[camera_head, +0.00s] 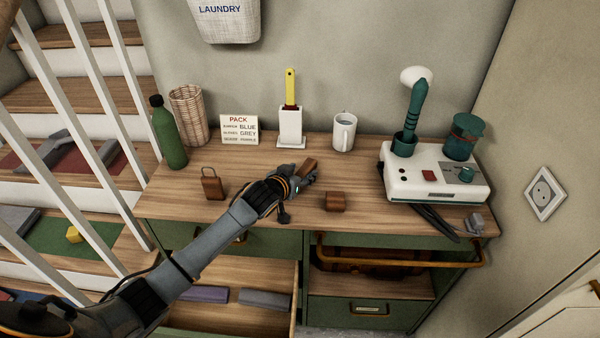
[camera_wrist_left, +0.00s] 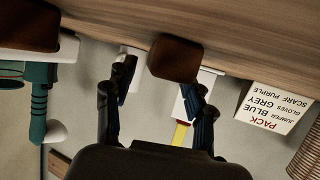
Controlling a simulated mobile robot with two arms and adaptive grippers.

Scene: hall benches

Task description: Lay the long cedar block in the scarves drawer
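A long brown wooden block (camera_head: 309,166) lies slanted on the bench top, right at the fingertips of my left gripper (camera_head: 302,177). In the left wrist view the block (camera_wrist_left: 175,58) shows almost end-on, close to the bench, overlapping one fingertip. The fingers (camera_wrist_left: 156,92) stand apart, with a gap between the block and the other finger. An open drawer (camera_head: 240,268) at lower left holds a purple piece (camera_head: 204,294) and a grey piece (camera_head: 264,299). No drawer label is readable. My right gripper is not in view.
Two other brown blocks, one with a loop (camera_head: 213,187) and one short (camera_head: 336,202), flank my gripper. A bottle (camera_head: 168,135), wicker cup (camera_head: 188,115), PACK card (camera_head: 240,130), white holder (camera_head: 290,128), mug (camera_head: 343,134) and white appliance (camera_head: 400,180) stand behind. A brass rail (camera_head: 400,260) fronts the right side.

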